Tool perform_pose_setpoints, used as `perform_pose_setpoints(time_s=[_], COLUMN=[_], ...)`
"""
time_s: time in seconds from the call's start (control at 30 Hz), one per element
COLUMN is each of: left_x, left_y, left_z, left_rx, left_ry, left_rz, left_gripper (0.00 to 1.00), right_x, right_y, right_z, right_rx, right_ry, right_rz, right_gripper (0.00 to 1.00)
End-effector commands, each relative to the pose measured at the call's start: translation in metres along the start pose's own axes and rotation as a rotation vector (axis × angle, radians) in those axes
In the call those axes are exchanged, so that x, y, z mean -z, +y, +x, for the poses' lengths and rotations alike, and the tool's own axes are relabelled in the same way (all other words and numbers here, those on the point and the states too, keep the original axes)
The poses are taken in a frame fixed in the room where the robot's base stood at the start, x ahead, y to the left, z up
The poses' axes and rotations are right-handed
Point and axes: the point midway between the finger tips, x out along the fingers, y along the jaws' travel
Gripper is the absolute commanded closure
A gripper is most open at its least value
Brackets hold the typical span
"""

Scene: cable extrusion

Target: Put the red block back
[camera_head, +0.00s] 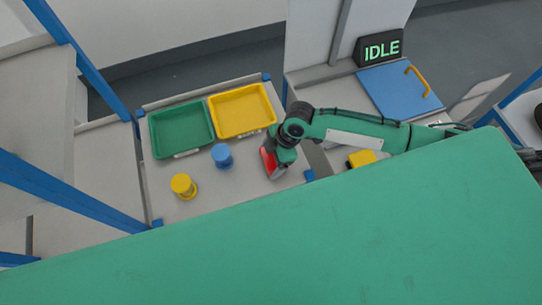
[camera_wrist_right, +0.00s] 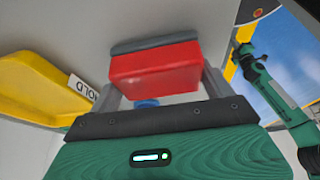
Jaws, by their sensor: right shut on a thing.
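The red block (camera_head: 268,161) is over the right part of the grey work table (camera_head: 232,190), just below the yellow tray in the head view. My right gripper (camera_head: 272,168) reaches it from the right and is shut on it. In the right wrist view the red block (camera_wrist_right: 153,72) sits between the two grey fingers of the right gripper (camera_wrist_right: 158,86). A dark grey band runs along the block's far edge. I cannot tell whether the block touches the table.
A green tray (camera_head: 182,131) and a yellow tray (camera_head: 242,111) stand along the table's back. A blue cylinder (camera_head: 222,156) and a yellow cylinder (camera_head: 184,186) stand in front. At right are a blue panel (camera_head: 395,90), a yellow block (camera_head: 361,158) and an "IDLE" display (camera_head: 381,49).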

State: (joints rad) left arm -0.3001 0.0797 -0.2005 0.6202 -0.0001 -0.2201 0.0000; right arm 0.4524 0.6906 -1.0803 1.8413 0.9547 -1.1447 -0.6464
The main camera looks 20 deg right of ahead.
Motion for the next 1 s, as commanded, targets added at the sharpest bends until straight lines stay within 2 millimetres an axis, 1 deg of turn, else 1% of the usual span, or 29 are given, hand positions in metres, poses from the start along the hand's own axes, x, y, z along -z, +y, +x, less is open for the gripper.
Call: perform_pose_setpoints(time_s=[0.07, 0.33, 0.37, 0.43, 0.47, 0.63, 0.77, 0.87, 1.0], left_x=[0.000, 0.000, 0.000, 0.000, 0.000, 0.000, 0.000, 0.000, -0.001], left_y=[0.000, 0.000, 0.000, -0.001, -0.001, -0.001, -0.001, -0.001, 0.000], left_z=[-0.001, 0.000, 0.000, 0.000, 0.000, 0.000, 0.001, 0.004, 0.009], left_rx=[0.000, 0.001, 0.001, 0.001, 0.001, 0.001, 0.001, 0.001, 0.001], left_ry=[0.000, 0.000, 0.000, 0.000, 0.000, 0.000, 0.000, 0.000, 0.000], left_rz=[0.000, -0.001, -0.001, -0.001, -0.001, -0.001, -0.001, -0.001, -0.001], left_gripper=[1.00, 1.00, 1.00, 1.00, 1.00, 1.00, 1.00, 1.00, 1.00], right_x=[-0.002, -0.002, -0.002, -0.002, -0.002, -0.002, -0.001, -0.002, -0.003], right_y=[0.000, 0.000, 0.000, 0.000, 0.000, 0.000, 0.001, 0.001, 0.002], right_z=[0.003, 0.005, 0.006, 0.005, 0.005, 0.005, -0.001, -0.014, -0.043], right_rx=[-0.001, -0.001, -0.001, -0.001, -0.001, -0.001, -0.002, -0.004, -0.006], right_ry=[-0.001, 0.000, 0.000, 0.000, 0.000, 0.000, 0.000, 0.001, -0.001], right_rz=[0.000, 0.000, 0.000, -0.001, -0.001, -0.001, -0.001, -0.002, -0.002], right_gripper=[0.54, 0.54, 0.15, 0.02, 0.00, 0.00, 0.00, 0.00, 0.00])
